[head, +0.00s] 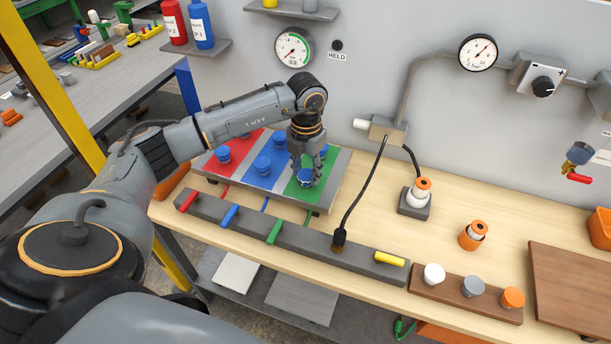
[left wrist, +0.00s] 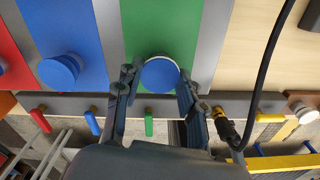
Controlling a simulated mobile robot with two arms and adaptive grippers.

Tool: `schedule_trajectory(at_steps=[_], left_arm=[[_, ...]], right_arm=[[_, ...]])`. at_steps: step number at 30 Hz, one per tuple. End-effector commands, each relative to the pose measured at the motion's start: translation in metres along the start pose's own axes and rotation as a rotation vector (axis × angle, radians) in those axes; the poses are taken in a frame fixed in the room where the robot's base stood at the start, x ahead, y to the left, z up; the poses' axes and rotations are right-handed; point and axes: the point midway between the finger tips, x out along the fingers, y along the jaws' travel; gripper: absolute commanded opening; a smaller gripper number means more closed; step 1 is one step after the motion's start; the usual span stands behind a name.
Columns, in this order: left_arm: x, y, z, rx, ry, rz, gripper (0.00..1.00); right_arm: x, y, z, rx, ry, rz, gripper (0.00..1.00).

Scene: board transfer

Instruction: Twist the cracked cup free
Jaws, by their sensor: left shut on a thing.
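My left gripper (head: 305,176) points down over the green strip (head: 326,165) of a board with red, blue and green strips. It is shut on a round blue cup (left wrist: 160,74), which sits between the two fingers on the green strip in the left wrist view. The cup is partly hidden by the fingers in the head view. Other blue cups stand on the red strip (head: 222,154) and the blue strip (head: 262,163). I cannot make out a crack on any cup. My right gripper is not in view.
A grey bar with red, blue, green and yellow levers (head: 389,258) runs before the board; a black hose (head: 364,195) drops to it. White, grey and orange pieces stand on a brown strip (head: 455,296) at right. A brown board (head: 570,280) lies farther right.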

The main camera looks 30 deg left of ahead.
Motion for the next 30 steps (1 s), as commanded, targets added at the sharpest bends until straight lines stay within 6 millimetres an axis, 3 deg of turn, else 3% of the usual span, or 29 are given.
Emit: schedule_trajectory(at_steps=[6,7,10,11,22,30], left_arm=[[-0.001,0.0,0.0,-0.245,0.0,0.0,0.11],[0.0,0.0,0.0,-0.25,0.0,0.0,0.43],[0.0,0.0,0.0,-0.245,0.0,0.0,0.63],[0.0,0.0,0.0,-0.244,0.0,0.0,0.65],[-0.005,0.0,0.001,-0.241,-0.002,0.0,0.65],[-0.055,0.0,0.001,-0.241,-0.005,-0.001,0.65]], right_arm=[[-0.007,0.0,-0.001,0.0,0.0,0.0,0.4],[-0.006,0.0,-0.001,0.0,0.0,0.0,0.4],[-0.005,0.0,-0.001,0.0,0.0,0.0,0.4],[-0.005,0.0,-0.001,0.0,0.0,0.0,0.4],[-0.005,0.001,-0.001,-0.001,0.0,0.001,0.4],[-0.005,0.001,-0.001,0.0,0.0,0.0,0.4]])
